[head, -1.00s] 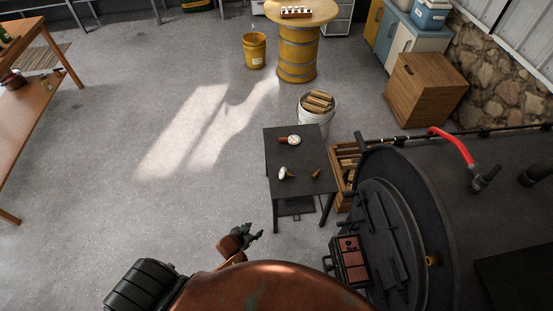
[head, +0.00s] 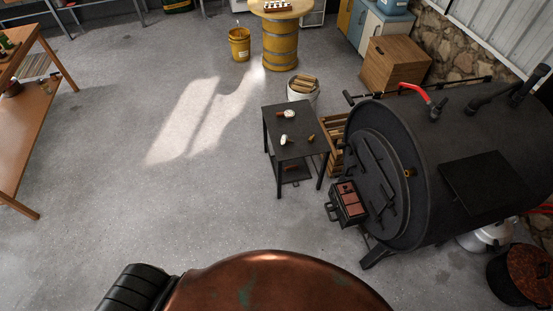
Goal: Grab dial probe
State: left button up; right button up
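A small dark metal table (head: 296,126) stands left of the barrel stove. On its top lies a round white dial with a reddish-brown part (head: 287,114) near the back. A second small item with a pale round face and a brown part (head: 285,140) lies nearer the front. A small brown piece (head: 311,138) is at the right edge. Which of these is the dial probe is too small to tell for sure. Neither of my grippers shows in the head view.
The black barrel stove (head: 450,160) fills the right, with a box of reddish-brown blocks (head: 348,200) at its front. A white bucket of wood (head: 302,88) and a wooden crate (head: 333,142) stand close to the table. Floor to the left and in front is clear.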

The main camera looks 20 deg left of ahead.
aim_at(285, 140)
jog(key=u, duration=1.55)
jog(key=i, duration=1.65)
jog(key=z, duration=0.55)
